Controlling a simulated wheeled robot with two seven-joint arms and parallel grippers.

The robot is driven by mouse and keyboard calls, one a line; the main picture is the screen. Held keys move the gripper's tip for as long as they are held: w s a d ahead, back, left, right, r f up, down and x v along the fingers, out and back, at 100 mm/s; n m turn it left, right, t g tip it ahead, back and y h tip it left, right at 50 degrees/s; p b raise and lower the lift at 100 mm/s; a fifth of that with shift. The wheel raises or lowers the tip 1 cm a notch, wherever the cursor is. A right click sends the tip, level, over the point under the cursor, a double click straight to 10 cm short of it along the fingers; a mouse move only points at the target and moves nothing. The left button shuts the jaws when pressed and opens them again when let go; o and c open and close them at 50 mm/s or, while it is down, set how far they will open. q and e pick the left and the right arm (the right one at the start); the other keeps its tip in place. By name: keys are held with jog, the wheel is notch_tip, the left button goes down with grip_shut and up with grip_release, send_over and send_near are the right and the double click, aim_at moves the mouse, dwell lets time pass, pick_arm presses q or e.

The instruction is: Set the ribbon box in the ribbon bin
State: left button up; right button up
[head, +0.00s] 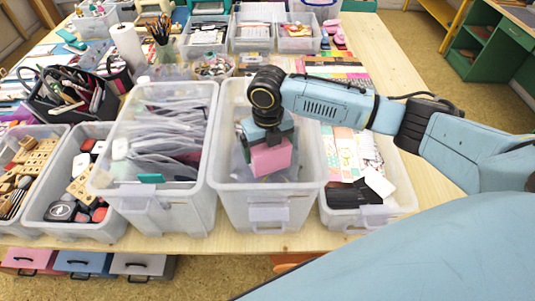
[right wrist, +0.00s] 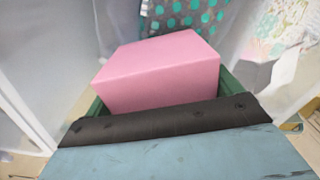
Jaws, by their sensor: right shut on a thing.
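The ribbon box appears to be the pink block (head: 271,157); it also shows large in the right wrist view (right wrist: 155,75). My right gripper (head: 268,143) points down and is shut on it. Gripper and box are over the open middle clear plastic bin (head: 236,208), within its rim outline, and the box appears below rim level. I cannot tell whether the box touches the floor of the bin. No label shows, so I take this bin as the ribbon bin. A grey thing with teal dots (right wrist: 185,17) shows beyond the box in the right wrist view. My left gripper is not in view.
A clear bin of plastic sleeves (head: 160,205) stands close on the left. A bin of papers and cards (head: 395,200) stands close on the right, under my right arm. Smaller bins, a paper roll (head: 127,46) and a pencil cup (head: 163,48) crowd the table farther back.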

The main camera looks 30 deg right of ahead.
notch_tip(320, 180, down, 3)
jog(key=shift+f, duration=0.2)
jog(key=o, duration=0.9)
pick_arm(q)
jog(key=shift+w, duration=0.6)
pick_arm(e)
notch_tip(320, 180, up, 12)
jog(key=shift+r, duration=0.2)
